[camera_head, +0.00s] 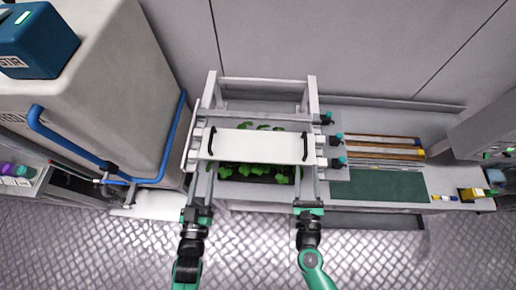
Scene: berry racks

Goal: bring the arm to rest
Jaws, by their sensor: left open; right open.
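My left gripper (197,211) is at the front left corner of the rack, its arm coming up from the bottom of the view. My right gripper (309,207) is at the front right corner, also low in the view. Both are open, and I see nothing held in either. The fingertips are too small to make out clearly against the rack's rails. Both arms are apart from each other, in front of the rack (265,82).
A white panel (255,146) with black handles spans the rack above green plants (257,172). A bench with a green mat (375,185) and several bars stands right. A large cabinet with a blue pipe (172,135) stands left. The metal floor (130,250) in front is clear.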

